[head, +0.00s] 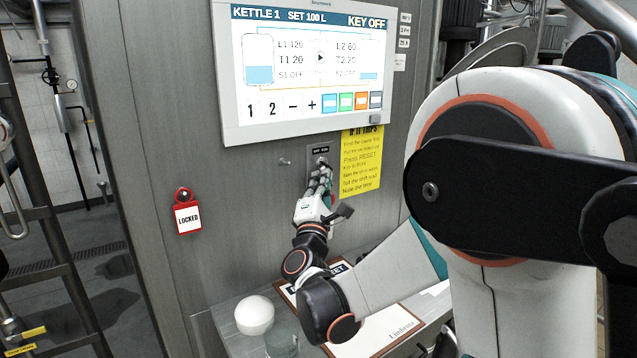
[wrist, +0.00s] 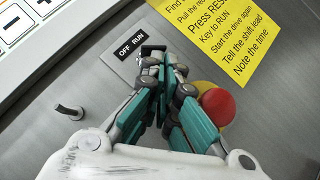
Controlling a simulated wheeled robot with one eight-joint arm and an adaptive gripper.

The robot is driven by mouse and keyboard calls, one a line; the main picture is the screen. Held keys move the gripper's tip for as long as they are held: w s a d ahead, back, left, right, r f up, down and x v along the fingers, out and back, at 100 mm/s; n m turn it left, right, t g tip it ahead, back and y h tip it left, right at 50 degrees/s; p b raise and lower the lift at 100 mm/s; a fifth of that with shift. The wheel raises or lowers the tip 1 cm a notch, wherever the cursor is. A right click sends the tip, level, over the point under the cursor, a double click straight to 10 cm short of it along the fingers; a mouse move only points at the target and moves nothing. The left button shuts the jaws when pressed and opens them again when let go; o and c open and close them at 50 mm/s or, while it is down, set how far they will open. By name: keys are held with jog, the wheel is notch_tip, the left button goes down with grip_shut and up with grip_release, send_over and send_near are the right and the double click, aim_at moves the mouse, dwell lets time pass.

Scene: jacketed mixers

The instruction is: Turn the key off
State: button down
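The key switch sits on the grey panel below the screen, under a black plate (head: 320,150) marked OFF and RUN; the plate also shows in the wrist view (wrist: 131,46). A dark key (wrist: 153,49) stands in the switch at my fingertips. My gripper (wrist: 157,74) has its teal-padded fingers drawn together around the key's near end, and they hide most of it. In the head view my gripper (head: 322,178) reaches up to the switch. The key's exact angle is hard to read. The screen (head: 310,65) reads KEY OFF.
A red button (wrist: 217,106) on a yellow base is close right of my fingers. A metal peg (wrist: 69,110) sticks out at left. A yellow notice (head: 361,163) is beside the switch. A red LOCKED tag (head: 187,218) hangs left; a white round object (head: 254,315) stands below.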

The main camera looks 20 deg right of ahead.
jog(key=shift+d, duration=0.3)
jog(key=v, duration=1.2)
jog(key=s+d+f+m+g+b, duration=0.2)
jog(key=s+d+f+m+g, duration=0.4)
jog(key=d+f+m+g, duration=0.35)
jog(key=s+a+f+m+g+y, duration=0.1)
jog(key=s+a+m+y, duration=0.1)
jog(key=s, duration=0.4)
jog(key=s+a+f+m+g+y+b, duration=0.1)
jog(key=s+a+f+m+g+y, duration=0.1)
jog(key=s, duration=0.4)
jog(key=s+a+f+m+g+y, duration=0.1)
jog(key=s+a+f+m+y, duration=0.1)
jog(key=s+m+y, duration=0.2)
jog(key=s, duration=0.2)
jog(key=shift+s+m, duration=0.35)
jog(key=shift+s, duration=0.05)
